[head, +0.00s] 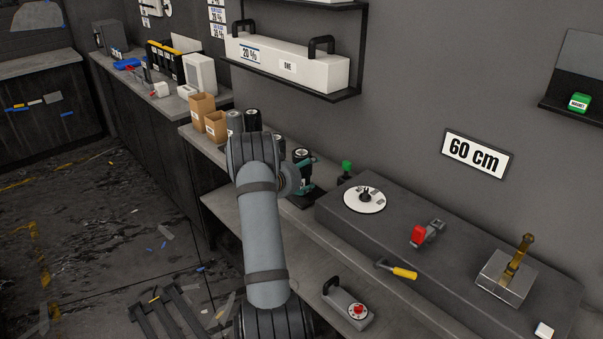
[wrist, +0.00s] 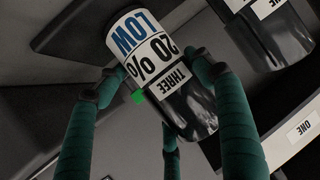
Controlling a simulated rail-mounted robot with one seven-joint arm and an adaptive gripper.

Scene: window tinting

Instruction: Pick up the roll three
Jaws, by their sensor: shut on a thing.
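Roll three (wrist: 165,75) is a dark, glossy cylinder with a white band reading "LOW 20 %" and a "THREE" label, upside down in the wrist view. My gripper (wrist: 158,76) has its teal fingers closed around it, with fingertips on both sides and another finger behind. In the head view my arm hides much of this area, and I cannot clearly make out the grip there.
Another dark roll (wrist: 285,40) is close by in the wrist view. Dark rolls (head: 253,119) and brown boxes (head: 203,107) stand at the bench's back. A shelf holds a long white box (head: 290,62) above. A white disc (head: 364,198) and tools occupy the right platform.

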